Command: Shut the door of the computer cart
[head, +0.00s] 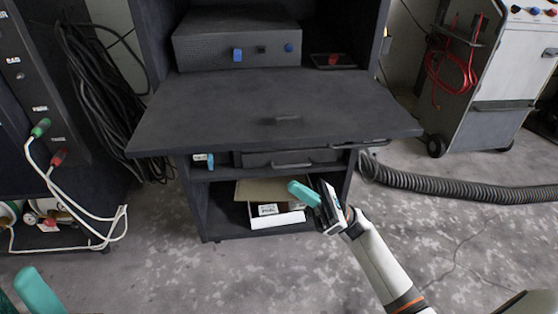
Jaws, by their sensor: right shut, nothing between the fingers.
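The dark computer cart (197,213) stands in the middle of the head view. Its door (230,104) is a flat dark panel folded down level, so the cart is open above it. A small handle (287,118) lies on the panel's upper face. My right gripper (305,194), with teal fingertips, is shut and empty. It appears below the door's front edge, before the lower shelf, apart from the handle. Of my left gripper (38,292) only a teal part shows at the bottom left corner; its jaw state cannot be told.
A grey box (215,50) with blue knobs sits inside the cart behind the door. An open carton (277,219) lies on the bottom shelf. A ribbed hose (450,184) runs over the floor at right, near a wheeled grey machine (490,90). White cables (75,205) hang at left.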

